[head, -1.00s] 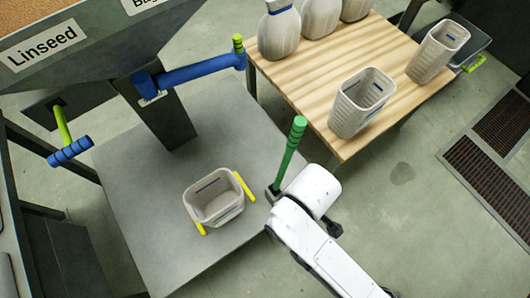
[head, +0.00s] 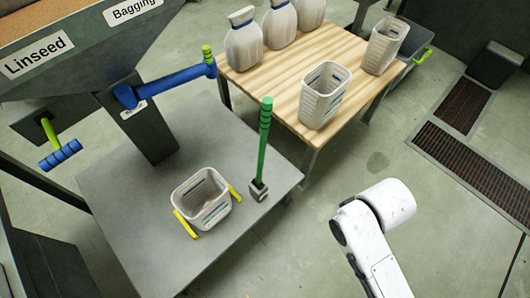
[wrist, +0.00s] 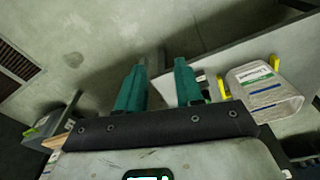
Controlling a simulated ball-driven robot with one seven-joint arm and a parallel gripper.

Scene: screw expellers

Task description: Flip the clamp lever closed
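The clamp lever (head: 264,140) is a green ribbed handle standing nearly upright from a small grey bracket (head: 258,191) at the right edge of the grey bench (head: 130,205). A whitish tub (head: 203,203) sits on the bench left of it, between two yellow bars (head: 186,225). The tub also shows in the wrist view (wrist: 264,88), with a Linseed label. My gripper (wrist: 160,80) has two teal fingers, spread apart with nothing seen held between them. The green handle cannot be made out in the wrist view. My gripper does not show in the head view.
A wooden table (head: 275,90) behind holds two open tubs (head: 324,98) and several filled bags (head: 243,42). A blue handle (head: 175,78) reaches out above the bench from the Linseed hopper (head: 90,50). Open floor (head: 310,235) lies right of the bench, with dark floor grates beyond.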

